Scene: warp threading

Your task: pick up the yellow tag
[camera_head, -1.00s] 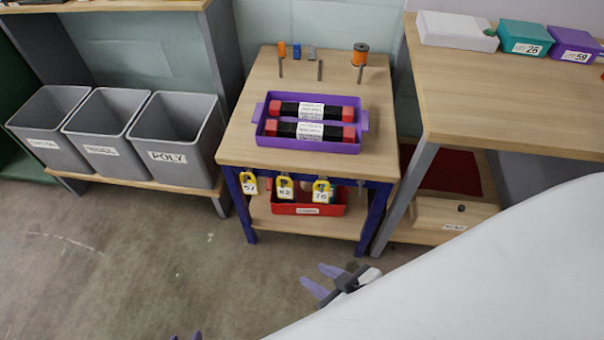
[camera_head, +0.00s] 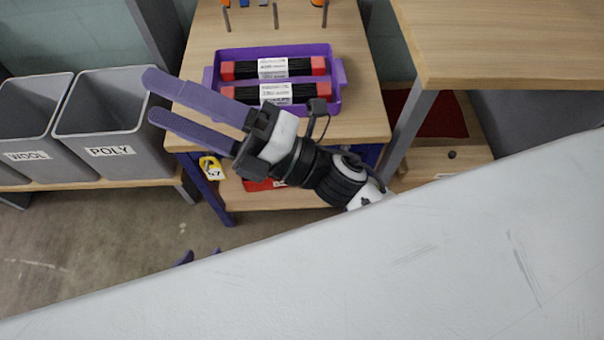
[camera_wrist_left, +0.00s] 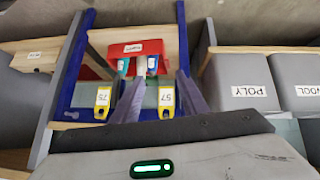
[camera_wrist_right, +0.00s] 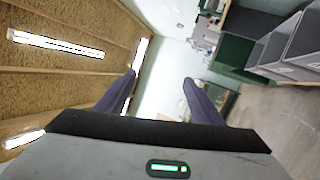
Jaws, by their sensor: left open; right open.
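A yellow tag (camera_head: 212,168) with a white numbered label hangs at the front left of the wooden table. In the left wrist view this tag, reading 57 (camera_wrist_left: 166,103), appears between the fingers, and another yellow tag, reading 75 (camera_wrist_left: 102,103), is left of them. A third tag, seen earlier, is not visible now. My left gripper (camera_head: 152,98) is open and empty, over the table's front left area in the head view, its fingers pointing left. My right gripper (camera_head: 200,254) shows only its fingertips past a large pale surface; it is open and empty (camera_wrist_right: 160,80).
A purple tray (camera_head: 338,100) with black, red-ended bundles lies on the table (camera_head: 360,125). A red bin (camera_wrist_left: 137,47) sits on the shelf below. Grey bins (camera_head: 112,120) labelled WOOL and POLY stand left; another table (camera_head: 500,45) stands right. Floor in front is open.

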